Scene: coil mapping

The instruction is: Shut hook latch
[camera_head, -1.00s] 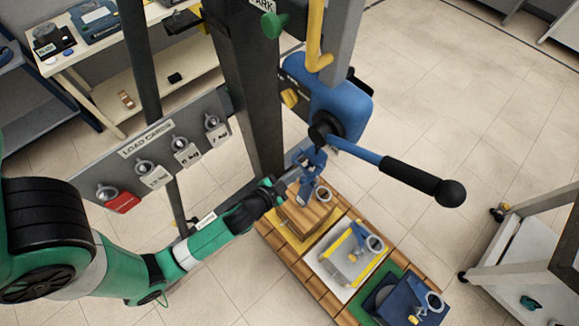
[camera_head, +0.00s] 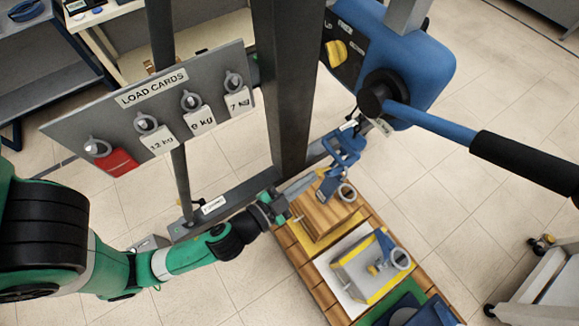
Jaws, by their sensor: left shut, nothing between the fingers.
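The blue hook (camera_head: 343,150) hangs below the blue winch housing, above the wooden crate (camera_head: 325,215). Its latch is too small for me to tell whether it is open or shut. A metal lifting ring (camera_head: 347,193) shows at the crate's top, just below the hook; I cannot tell whether the hook passes through it. My left gripper (camera_head: 305,184) comes in from the left, close to the hook's lower left side, with its fingers shut and empty. Contact with the hook cannot be made out. My right gripper is out of view.
A blue winch (camera_head: 415,50) with a long black-gripped handle (camera_head: 525,160) stands at upper right. A dark post rises behind the hook. A load card board (camera_head: 155,115) stands at left. A grey crate with yellow edges (camera_head: 372,268) sits nearer on the pallet.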

